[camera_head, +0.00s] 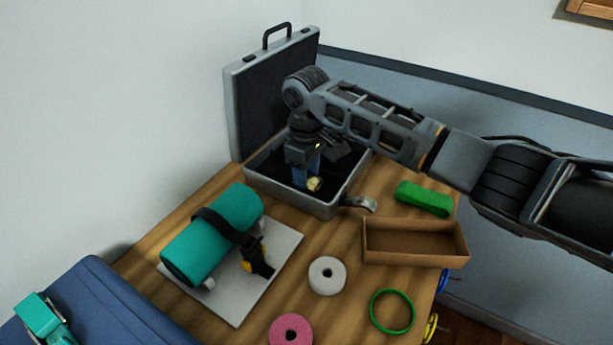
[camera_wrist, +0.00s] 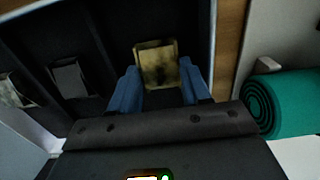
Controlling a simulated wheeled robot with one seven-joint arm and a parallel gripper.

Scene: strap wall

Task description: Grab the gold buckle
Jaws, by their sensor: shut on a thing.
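The gold buckle (camera_wrist: 157,64) is a small squarish brass-coloured piece in the wrist view, between the blue fingertips of my gripper (camera_wrist: 160,88). In the head view the gold buckle (camera_head: 314,184) shows at the lower end of my gripper (camera_head: 307,178), which points down inside the open case (camera_head: 262,186). My gripper is shut on the buckle. The buckle is low in the case; whether it touches the case floor is hard to tell.
The case lid (camera_head: 275,90) stands upright behind. A teal roll with a black strap (camera_head: 212,235) lies on a pale board to the left. A green bundle (camera_head: 424,198), an open brown box (camera_head: 415,243), a white roll (camera_head: 328,276), a pink roll (camera_head: 291,330) and a green ring (camera_head: 392,311) lie on the table.

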